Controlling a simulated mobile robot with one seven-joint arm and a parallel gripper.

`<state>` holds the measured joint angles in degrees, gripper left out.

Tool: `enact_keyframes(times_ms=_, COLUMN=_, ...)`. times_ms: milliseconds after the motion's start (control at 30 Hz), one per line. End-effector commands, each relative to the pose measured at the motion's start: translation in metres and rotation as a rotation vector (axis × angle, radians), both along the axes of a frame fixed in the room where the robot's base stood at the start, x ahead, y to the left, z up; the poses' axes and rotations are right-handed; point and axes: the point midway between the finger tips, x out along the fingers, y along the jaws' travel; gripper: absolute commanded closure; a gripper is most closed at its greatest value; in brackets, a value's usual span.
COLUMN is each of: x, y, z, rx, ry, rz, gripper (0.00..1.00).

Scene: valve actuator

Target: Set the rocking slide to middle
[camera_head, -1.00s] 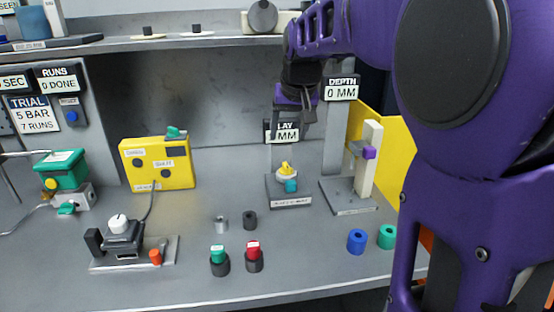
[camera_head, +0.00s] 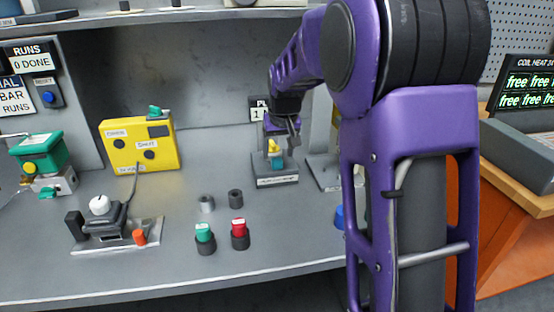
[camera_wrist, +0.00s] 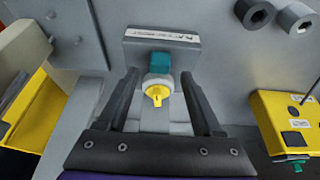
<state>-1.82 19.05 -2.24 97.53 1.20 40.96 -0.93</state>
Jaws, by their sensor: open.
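My gripper (camera_head: 284,137) is open and empty, pointing down just above a small fixture (camera_head: 276,182) at the back of the bench. The fixture has a grey base, a teal block (camera_head: 278,163) and a yellow piece (camera_head: 273,147) on top. In the wrist view, the open fingers (camera_wrist: 160,73) are on either side of the yellow piece (camera_wrist: 157,94), the white collar and the teal block (camera_wrist: 161,62). I see no contact. No part is clearly labelled as the rocking slide, so I cannot tell which it is.
A yellow box (camera_head: 138,146) stands left, behind a black device (camera_head: 106,218) with a white knob. Red (camera_head: 239,227) and green (camera_head: 203,232) capped pieces stand in front. A grey stand (camera_head: 326,171) is close on the right.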

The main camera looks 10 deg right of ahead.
Motion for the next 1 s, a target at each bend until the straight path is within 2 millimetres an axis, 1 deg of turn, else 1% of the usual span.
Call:
enact_keyframes(times_ms=33, x=0.003, y=0.0, z=-0.01, rx=0.0, ry=0.003, rz=0.0, gripper=0.32)
enact_keyframes(times_ms=200, x=0.01, y=0.0, z=-0.025, rx=0.0, ry=0.001, rz=-0.001, gripper=0.32)
enact_keyframes(times_ms=333, x=0.012, y=0.0, z=-0.029, rx=0.0, ry=0.0, rz=-0.001, gripper=0.32)
enact_keyframes(times_ms=567, x=0.013, y=0.0, z=-0.03, rx=0.0, ry=-0.001, rz=-0.001, gripper=0.32)
enact_keyframes(times_ms=600, x=0.013, y=0.0, z=-0.03, rx=0.0, ry=-0.001, rz=-0.001, gripper=0.36)
enact_keyframes(times_ms=667, x=0.013, y=0.0, z=-0.03, rx=0.0, ry=-0.001, rz=-0.001, gripper=0.47)
enact_keyframes(times_ms=700, x=0.013, y=0.0, z=-0.03, rx=0.0, ry=-0.001, rz=0.0, gripper=0.54)
enact_keyframes(times_ms=767, x=0.013, y=0.0, z=-0.03, rx=0.0, ry=-0.001, rz=-0.001, gripper=0.65)
enact_keyframes(times_ms=800, x=0.013, y=0.0, z=-0.03, rx=0.0, ry=-0.001, rz=-0.001, gripper=0.72)
enact_keyframes(times_ms=933, x=0.013, y=0.0, z=-0.03, rx=0.0, ry=-0.001, rz=0.0, gripper=0.95)
enact_keyframes(times_ms=967, x=0.013, y=0.0, z=-0.03, rx=0.0, ry=-0.001, rz=0.0, gripper=1.0)
enact_keyframes(times_ms=1000, x=0.013, y=0.0, z=-0.03, rx=0.0, ry=-0.001, rz=0.0, gripper=1.0)
